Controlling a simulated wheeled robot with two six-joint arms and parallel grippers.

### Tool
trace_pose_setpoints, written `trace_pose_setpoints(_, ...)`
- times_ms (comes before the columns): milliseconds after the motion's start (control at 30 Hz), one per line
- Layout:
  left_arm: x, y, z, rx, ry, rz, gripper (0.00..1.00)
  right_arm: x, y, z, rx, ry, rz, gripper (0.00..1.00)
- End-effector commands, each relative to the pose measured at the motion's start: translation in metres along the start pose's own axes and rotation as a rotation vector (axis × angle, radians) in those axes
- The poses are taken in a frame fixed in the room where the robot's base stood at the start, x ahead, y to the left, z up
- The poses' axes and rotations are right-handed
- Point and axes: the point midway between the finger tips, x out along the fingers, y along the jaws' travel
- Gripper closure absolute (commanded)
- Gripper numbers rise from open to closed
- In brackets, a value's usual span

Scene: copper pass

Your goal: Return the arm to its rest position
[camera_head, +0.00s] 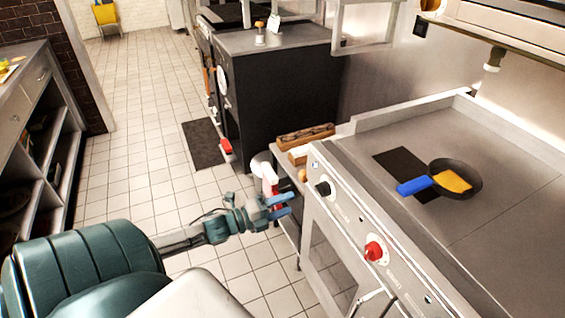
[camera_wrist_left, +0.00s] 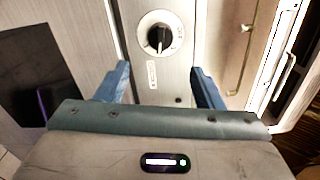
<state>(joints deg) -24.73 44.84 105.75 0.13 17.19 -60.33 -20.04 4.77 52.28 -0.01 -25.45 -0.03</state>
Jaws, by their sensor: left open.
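My left arm reaches in from the lower left in the head view. Its gripper (camera_head: 281,205) has blue fingers and is open, in front of the left end of the stove's front panel. In the left wrist view the blue fingertips (camera_wrist_left: 158,88) stand wide apart with nothing between them. A black stove knob (camera_wrist_left: 157,39) on a white dial lies beyond them, apart from the fingers. The same black knob shows in the head view (camera_head: 323,188). My right gripper is in neither view.
A frying pan (camera_head: 470,172) with a blue handle and yellow food stands on the stove top (camera_head: 400,130). A red knob (camera_head: 373,251) is on the front panel. A black cabinet (camera_head: 280,95) stands behind. The tiled floor (camera_head: 150,120) is mostly clear.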

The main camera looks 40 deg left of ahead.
Motion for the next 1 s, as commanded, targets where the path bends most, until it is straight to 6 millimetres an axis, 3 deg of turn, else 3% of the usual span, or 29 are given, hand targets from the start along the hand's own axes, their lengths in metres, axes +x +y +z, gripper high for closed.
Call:
trace_pose_setpoints(567, -0.001, 0.001, 0.000, -0.001, -0.001, 0.001, 0.39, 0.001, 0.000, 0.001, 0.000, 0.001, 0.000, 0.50)
trace_pose_setpoints(667, -0.003, 0.013, 0.003, -0.030, -0.024, 0.023, 0.39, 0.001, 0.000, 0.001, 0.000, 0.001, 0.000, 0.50)
trace_pose_setpoints(767, -0.010, 0.050, 0.012, -0.128, -0.096, 0.092, 0.39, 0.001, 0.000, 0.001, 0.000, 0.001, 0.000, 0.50)
trace_pose_setpoints(900, -0.037, 0.142, 0.019, -0.376, -0.277, 0.252, 0.39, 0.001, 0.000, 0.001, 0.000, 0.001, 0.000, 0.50)
trace_pose_setpoints(1000, -0.066, 0.214, 0.009, -0.578, -0.425, 0.372, 0.39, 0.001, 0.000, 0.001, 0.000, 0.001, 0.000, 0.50)
